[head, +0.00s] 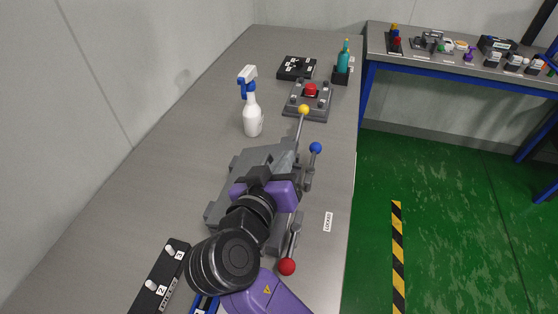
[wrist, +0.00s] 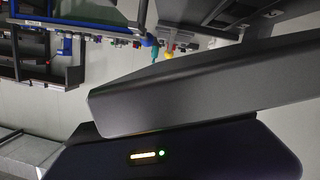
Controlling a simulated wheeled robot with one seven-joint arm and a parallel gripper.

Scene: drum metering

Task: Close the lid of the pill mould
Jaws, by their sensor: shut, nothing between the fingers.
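The grey pill mould (head: 225,190) stands on the table in the middle of the head view. Its grey upper plate, which looks like the lid (head: 268,156), shows beyond my gripper; its exact angle is hard to tell. My purple gripper (head: 268,190) is shut and empty over the mould, and my arm hides much of the mould's near part. The fingertips are hidden in the head view. In the wrist view a large dark grey slab (wrist: 200,90) lies close in front of the camera, slanting up to the right. I cannot tell if my gripper touches it.
Levers with yellow (head: 304,110), blue (head: 316,147) and red (head: 287,266) knobs stand along the mould's right side. A white spray bottle (head: 252,108) and a red-button box (head: 308,98) stand beyond. A black numbered block (head: 160,280) lies near left. The left table area is clear.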

